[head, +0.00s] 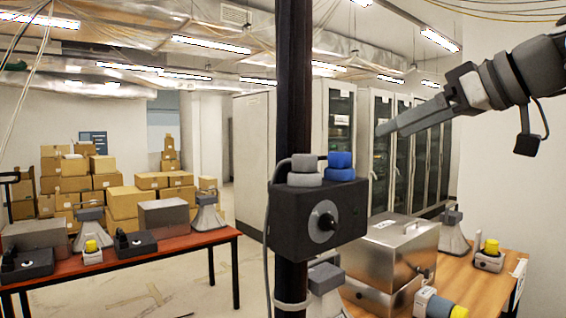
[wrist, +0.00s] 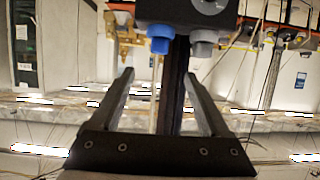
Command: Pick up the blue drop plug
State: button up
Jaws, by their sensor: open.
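The blue drop plug (head: 340,160) sits on top of a dark box (head: 335,212) fixed to a dark post, just right of a grey plug (head: 304,163). My gripper (head: 382,130) is up and to the right of the box, pointing left, apart from the plug. In the wrist view, which looks upside down, the blue plug (wrist: 158,40) hangs from the box beyond the fingertips, roughly in line with the gap between them. My gripper (wrist: 157,74) is open with nothing between its fingers. The grey plug (wrist: 203,44) shows to the right there.
The dark post (head: 293,90) runs upright behind the box, with a grey cable at its left. A wooden table (head: 485,290) with a metal case (head: 385,250) stands right. Air around the plug's top looks clear.

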aim_at(347, 154)
jog(key=p+x, duration=0.1)
jog(key=x, duration=0.6)
jog(key=shift+w, duration=0.15)
jog(key=shift+f+p+x, duration=0.1)
jog(key=shift+p+x, duration=0.35)
jog(key=shift+x, duration=0.95)
jog(key=shift+f+p+x, duration=0.15)
jog(key=shift+p+x, duration=0.3)
jog(key=shift+x, duration=0.95)
jog(key=shift+d, duration=0.1)
grip_shut()
